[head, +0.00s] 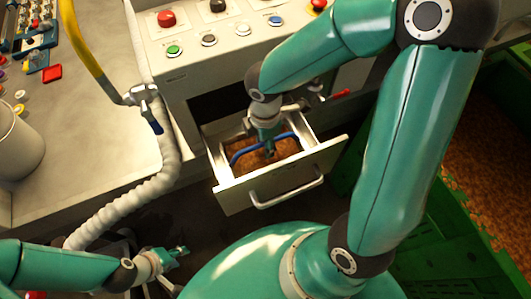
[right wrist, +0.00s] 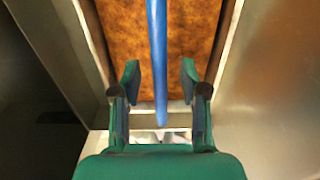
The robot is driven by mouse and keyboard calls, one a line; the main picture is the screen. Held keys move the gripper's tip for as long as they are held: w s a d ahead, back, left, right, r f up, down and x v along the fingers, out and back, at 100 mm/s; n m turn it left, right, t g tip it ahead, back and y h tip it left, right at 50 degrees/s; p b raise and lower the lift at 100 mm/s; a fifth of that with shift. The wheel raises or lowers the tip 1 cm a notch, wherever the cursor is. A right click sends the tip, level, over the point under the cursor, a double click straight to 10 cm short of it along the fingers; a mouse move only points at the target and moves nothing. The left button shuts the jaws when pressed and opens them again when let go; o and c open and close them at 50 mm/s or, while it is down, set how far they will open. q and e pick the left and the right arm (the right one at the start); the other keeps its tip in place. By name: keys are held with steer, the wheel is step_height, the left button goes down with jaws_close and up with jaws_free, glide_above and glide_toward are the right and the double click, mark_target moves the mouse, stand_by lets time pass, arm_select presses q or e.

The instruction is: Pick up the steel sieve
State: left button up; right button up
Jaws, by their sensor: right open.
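An open drawer (head: 280,185) below the control panel holds a brown-filled tray with a pale metal rim and a blue bar handle (head: 241,155), which I take for the steel sieve. In the right wrist view the blue handle (right wrist: 157,60) runs lengthwise above the brown filling (right wrist: 125,40). My right gripper (head: 268,151) reaches down into the drawer at the handle. In the right wrist view its fingers (right wrist: 160,75) are apart, one on each side of the blue bar, with gaps to both. My left gripper (head: 180,252) is away at the lower left, small and with nothing visible in it.
The drawer front has a bar handle (head: 288,194). A panel with buttons (head: 243,29) is above. A ribbed hose (head: 165,165) and a yellow pipe (head: 85,45) are left of it. A green crate (head: 355,215) is at the right. A white bucket (head: 18,145) stands far left.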

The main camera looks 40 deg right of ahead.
steer(key=shift+f, duration=0.1)
jaws_close()
stand_by(0.7)
